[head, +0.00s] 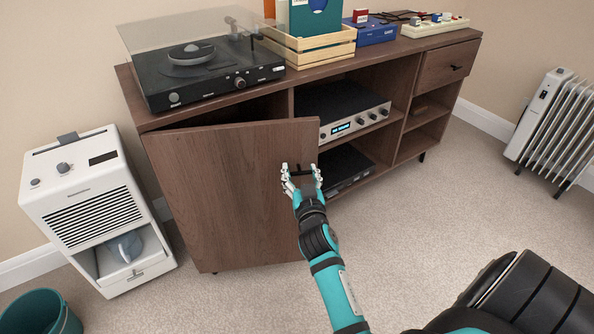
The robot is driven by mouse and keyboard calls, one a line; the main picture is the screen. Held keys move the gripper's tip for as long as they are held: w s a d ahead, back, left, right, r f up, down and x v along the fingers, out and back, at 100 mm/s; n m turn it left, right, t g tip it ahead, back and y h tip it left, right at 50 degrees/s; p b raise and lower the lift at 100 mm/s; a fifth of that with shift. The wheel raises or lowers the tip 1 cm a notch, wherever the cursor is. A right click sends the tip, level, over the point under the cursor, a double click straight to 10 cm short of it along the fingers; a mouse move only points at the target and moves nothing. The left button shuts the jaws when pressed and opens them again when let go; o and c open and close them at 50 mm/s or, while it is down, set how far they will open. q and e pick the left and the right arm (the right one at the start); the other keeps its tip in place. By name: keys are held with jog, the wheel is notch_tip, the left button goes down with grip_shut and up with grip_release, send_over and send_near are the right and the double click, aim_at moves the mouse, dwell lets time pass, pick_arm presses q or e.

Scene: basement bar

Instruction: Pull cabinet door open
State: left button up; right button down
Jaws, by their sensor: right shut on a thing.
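The brown wooden cabinet door (225,190) is on the left side of the low cabinet (437,75) in the head view. It stands partly open, with a dark gap showing above its top edge. A small dark handle (304,171) is near the door's right edge. My right gripper (302,170) is at that edge, with its fingers closed around the handle, which they partly hide. My left gripper is not in view.
A turntable (205,66), a wooden record crate (312,45) and a blue box (372,33) stand on the cabinet. An amplifier (345,112) sits on the middle shelf. A white dehumidifier (97,212) stands close to the door's left. Carpet in front is clear.

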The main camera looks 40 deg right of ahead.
aim_at(298, 134)
jog(key=shift+a+r, duration=0.1)
jog(key=shift+c, duration=2)
grip_release()
notch_tip(298, 134, up, 10)
jog(key=shift+f, duration=0.1)
